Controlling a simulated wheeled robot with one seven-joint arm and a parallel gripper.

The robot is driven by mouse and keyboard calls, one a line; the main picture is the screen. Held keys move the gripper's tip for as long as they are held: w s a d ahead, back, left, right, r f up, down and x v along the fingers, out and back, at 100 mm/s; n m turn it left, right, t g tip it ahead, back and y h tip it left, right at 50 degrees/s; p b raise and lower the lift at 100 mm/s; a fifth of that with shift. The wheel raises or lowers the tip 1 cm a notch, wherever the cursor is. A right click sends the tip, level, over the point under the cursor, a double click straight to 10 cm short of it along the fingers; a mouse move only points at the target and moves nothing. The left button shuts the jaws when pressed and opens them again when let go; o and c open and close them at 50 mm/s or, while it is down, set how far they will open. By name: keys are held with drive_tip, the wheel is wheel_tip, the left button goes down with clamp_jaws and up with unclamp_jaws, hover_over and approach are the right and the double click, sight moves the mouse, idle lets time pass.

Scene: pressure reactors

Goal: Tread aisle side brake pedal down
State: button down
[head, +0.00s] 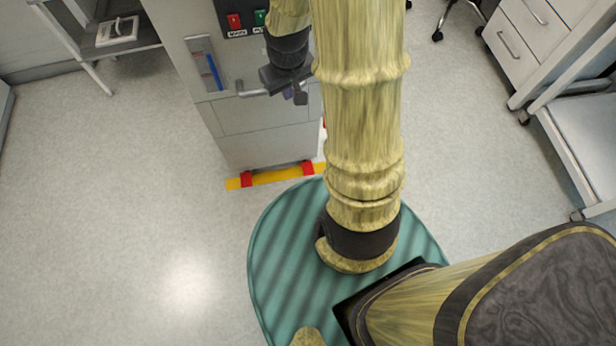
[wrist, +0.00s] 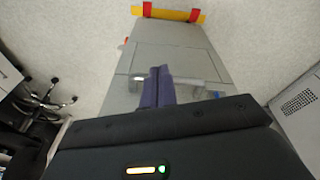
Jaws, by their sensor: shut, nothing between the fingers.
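A grey cabinet (head: 262,125) stands on the floor ahead of me. Along its foot is a yellow bar (head: 276,176) with two red pieces, a left one (head: 246,180) and a right one (head: 308,168); I cannot tell which is the aisle side pedal. The wrist view shows the yellow bar (wrist: 170,14) at the top, its red pieces at both ends. My gripper (head: 299,97) is shut and empty, in front of the cabinet's upper part near a grey handle (head: 252,93). Its purple fingers (wrist: 157,86) are well above the bar, apart from it. My arm hides the cabinet's right side.
A red button (head: 234,21) and a green button (head: 260,18) are on the cabinet, with a blue gauge (head: 214,71) at left. A shelf (head: 128,32) stands back left, a drawer unit (head: 517,40) back right. The floor (head: 150,200) at left is clear.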

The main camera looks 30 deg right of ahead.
drive_tip(key=w+d+f+b, duration=0.25)
drive_tip(key=f+b, duration=0.75)
drive_tip(key=f, duration=0.5)
drive_tip(key=w+d+f+b, duration=0.25)
drive_tip(key=f+b, duration=0.65)
drive_tip(key=f, duration=0.7)
drive_tip(key=n+g+b, duration=0.1)
drive_tip(key=b, duration=1.6)
approach(309, 171)
drive_tip(key=shift+d+r+y, duration=0.2)
drive_tip(key=shift+d+y, duration=0.1)
drive_tip(key=shift+d, duration=0.05)
drive_tip(key=shift+a, duration=0.1)
drive_tip(key=shift+f+b, duration=0.3)
drive_tip(key=shift+b, duration=0.05)
drive_tip(key=f+b, duration=0.6)
drive_tip(key=shift+w+a+f+b, duration=0.1)
drive_tip(key=shift+w+f+b, duration=0.05)
drive_tip(key=shift+w+b, duration=0.2)
